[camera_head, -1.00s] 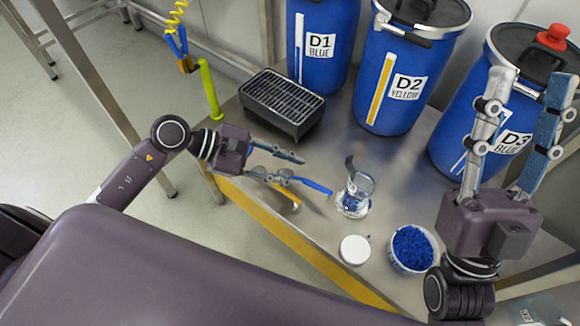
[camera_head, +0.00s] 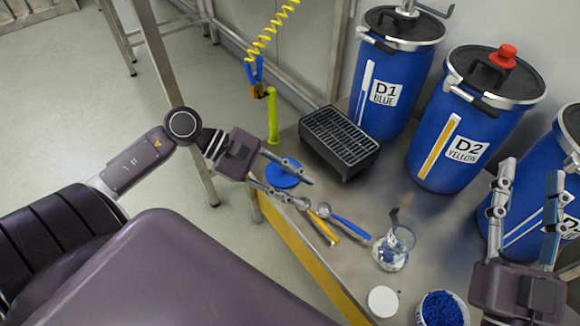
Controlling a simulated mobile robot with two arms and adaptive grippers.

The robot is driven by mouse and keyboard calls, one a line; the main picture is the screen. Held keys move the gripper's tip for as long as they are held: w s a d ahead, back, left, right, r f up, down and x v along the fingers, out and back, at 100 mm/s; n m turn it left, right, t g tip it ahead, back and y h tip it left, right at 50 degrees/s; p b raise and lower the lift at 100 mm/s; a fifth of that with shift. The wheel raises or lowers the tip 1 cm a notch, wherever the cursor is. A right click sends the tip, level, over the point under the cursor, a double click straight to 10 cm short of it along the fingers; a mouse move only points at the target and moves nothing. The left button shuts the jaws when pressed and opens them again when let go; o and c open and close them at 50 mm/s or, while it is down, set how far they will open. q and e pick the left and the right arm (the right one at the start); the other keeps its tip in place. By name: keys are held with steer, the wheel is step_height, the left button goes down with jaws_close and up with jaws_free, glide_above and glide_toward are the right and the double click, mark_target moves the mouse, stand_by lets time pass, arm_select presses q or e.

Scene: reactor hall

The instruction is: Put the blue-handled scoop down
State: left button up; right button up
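The blue-handled scoop (camera_head: 350,228) lies on the steel table, its clear round bowl toward my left gripper and its blue handle pointing toward the glass vessel. My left gripper (camera_head: 309,193) is open and empty, its two fingers apart. Its lower fingertip is close to the scoop's bowl in the picture; I cannot tell whether they touch. My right gripper (camera_head: 527,205) is raised at the right edge, fingers up, open and empty.
A yellow-handled tool (camera_head: 325,228) lies beside the scoop. A blue disc (camera_head: 285,172) is behind the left fingers. The table also holds a black grill (camera_head: 340,142), glass vessel (camera_head: 394,250), white lid (camera_head: 383,301) and tub of blue granules (camera_head: 441,309). Blue drums (camera_head: 400,65) stand behind.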

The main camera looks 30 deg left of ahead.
arm_select(q)
steer(key=w+d+r+m+t+y, duration=0.3)
steer(key=d+r+m+t, duration=0.1)
steer(key=r+m+t, duration=0.4)
steer(key=w+d+r+m+t+y, duration=0.2)
steer(key=d+r+m+t, duration=0.3)
steer(key=r+m+t, duration=0.4)
steer(key=w+r+m, duration=0.1)
steer(key=r+m, duration=0.1)
steer(key=m, duration=0.1)
steer(key=shift+w+d+y, duration=0.25)
steer(key=shift+y, duration=0.15)
arm_select(e)
steer(key=shift+w+f+g+h, duration=0.2)
steer(key=shift+f, duration=0.25)
steer(key=shift+w+f+g+h, duration=0.15)
steer(key=shift+f+g+h, duration=0.05)
steer(key=shift+f, duration=0.25)
